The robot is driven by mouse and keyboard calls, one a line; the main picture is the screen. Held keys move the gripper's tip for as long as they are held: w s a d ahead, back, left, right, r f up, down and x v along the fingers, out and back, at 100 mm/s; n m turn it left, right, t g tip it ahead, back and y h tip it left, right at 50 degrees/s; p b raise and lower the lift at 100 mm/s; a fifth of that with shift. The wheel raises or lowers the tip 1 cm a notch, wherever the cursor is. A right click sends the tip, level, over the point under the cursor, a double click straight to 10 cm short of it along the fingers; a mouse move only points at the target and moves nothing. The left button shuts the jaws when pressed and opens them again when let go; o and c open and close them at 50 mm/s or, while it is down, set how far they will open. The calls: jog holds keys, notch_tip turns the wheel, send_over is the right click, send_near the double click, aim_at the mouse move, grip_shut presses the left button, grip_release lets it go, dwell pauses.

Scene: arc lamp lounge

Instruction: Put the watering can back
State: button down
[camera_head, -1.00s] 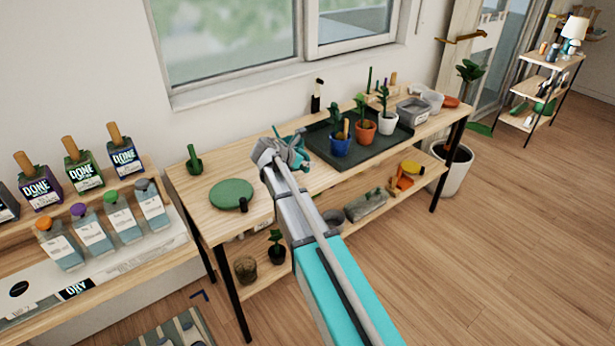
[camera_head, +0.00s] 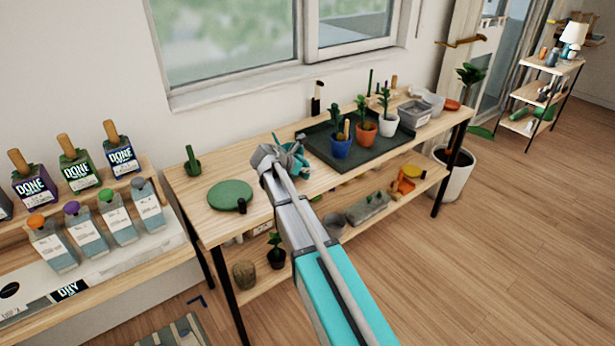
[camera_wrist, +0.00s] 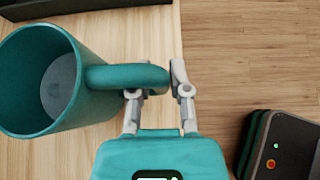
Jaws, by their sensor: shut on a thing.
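The teal watering can (camera_head: 296,160) is at the bench, between the round green mat and the dark plant tray. In the wrist view it shows as an open, empty-looking teal vessel (camera_wrist: 45,85) with a thick handle reaching right. My gripper (camera_wrist: 157,85) is shut on that handle, with one finger on each side. In the head view my gripper (camera_head: 272,158) and arm hide part of the can. I cannot tell whether its base touches the wooden bench top (camera_head: 215,222).
The round green mat (camera_head: 228,194) lies left of the can, with a small dark object at its edge. A dark tray (camera_head: 375,153) with several potted plants stands to the right. A small cactus (camera_head: 192,160) stands at the back left. Bottles line the shelf at far left.

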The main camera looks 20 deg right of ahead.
jog(key=shift+f+b, duration=0.3)
jog(key=shift+f, duration=0.3)
jog(key=shift+f, duration=0.1)
jog(key=c, duration=0.6)
grip_release()
jog(key=shift+r, duration=0.2)
jog(key=shift+s+a+r+p, duration=0.15)
jog(key=shift+a+r+p, duration=0.25)
jog(key=shift+a+p, duration=0.05)
jog(key=shift+p+v, duration=2.95)
jog(key=shift+v, duration=2.45)
jog(key=shift+s+f, duration=0.15)
